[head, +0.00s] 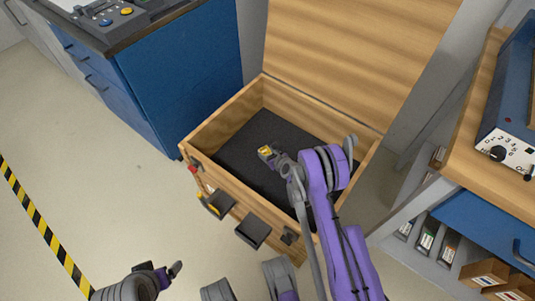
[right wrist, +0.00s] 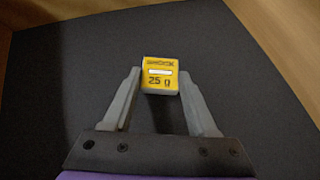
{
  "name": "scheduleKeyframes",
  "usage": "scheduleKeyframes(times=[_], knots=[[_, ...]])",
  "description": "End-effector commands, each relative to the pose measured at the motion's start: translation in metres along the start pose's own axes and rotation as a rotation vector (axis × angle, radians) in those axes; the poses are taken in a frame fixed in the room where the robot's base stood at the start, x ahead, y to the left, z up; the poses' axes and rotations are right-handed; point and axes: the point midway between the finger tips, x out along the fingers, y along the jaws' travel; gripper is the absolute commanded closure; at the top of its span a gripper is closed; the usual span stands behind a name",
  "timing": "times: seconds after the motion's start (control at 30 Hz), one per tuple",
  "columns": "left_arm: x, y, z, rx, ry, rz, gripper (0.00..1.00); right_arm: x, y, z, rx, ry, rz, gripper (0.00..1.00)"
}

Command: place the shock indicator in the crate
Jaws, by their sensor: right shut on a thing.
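The shock indicator (head: 265,152) is a small yellow block. In the right wrist view it (right wrist: 160,75) shows dark lettering, "25 g" and a white strip. My right gripper (head: 270,155) is shut on it; in the right wrist view the two grey fingertips (right wrist: 160,85) are at its sides. The open wooden crate (head: 225,118) has a dark lining (head: 240,150) on its floor. The gripper holds the indicator inside the crate's outline, over the lining; whether it touches the lining I cannot tell. My left gripper (head: 172,272) is low at the left, outside the crate, its jaws unclear.
The crate's lid (head: 350,50) stands open at the back. Dark latches (head: 253,230) stick out from its front wall. A blue cabinet (head: 180,80) stands at left, a workbench with shelves (head: 440,205) at right. The floor at left is clear beside striped tape (head: 45,230).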

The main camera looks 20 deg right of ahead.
Motion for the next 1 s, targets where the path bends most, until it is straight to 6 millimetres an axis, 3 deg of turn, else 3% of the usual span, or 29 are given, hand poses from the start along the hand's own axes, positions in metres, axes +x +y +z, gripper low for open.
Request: scheduleKeyframes(times=[0.63,0.67,0.8,1.0], knots=[[-0.0003,0.0000,0.0000,0.000,0.000,0.000,0.12,0.0063,0.0001,-0.0095,0.000,0.000,0.000,0.94],[-0.0003,0.0000,0.0000,0.000,0.000,0.000,0.12,0.0062,0.0001,-0.0095,0.000,0.000,0.000,0.36],[-0.0003,0.0000,0.0000,0.000,0.000,0.000,0.12,0.0062,0.0000,-0.0094,0.000,0.000,0.000,0.12],[-0.0003,0.0000,0.0000,0.000,0.000,0.000,0.12,0.0062,0.0000,-0.0094,0.000,0.000,0.000,0.12]])
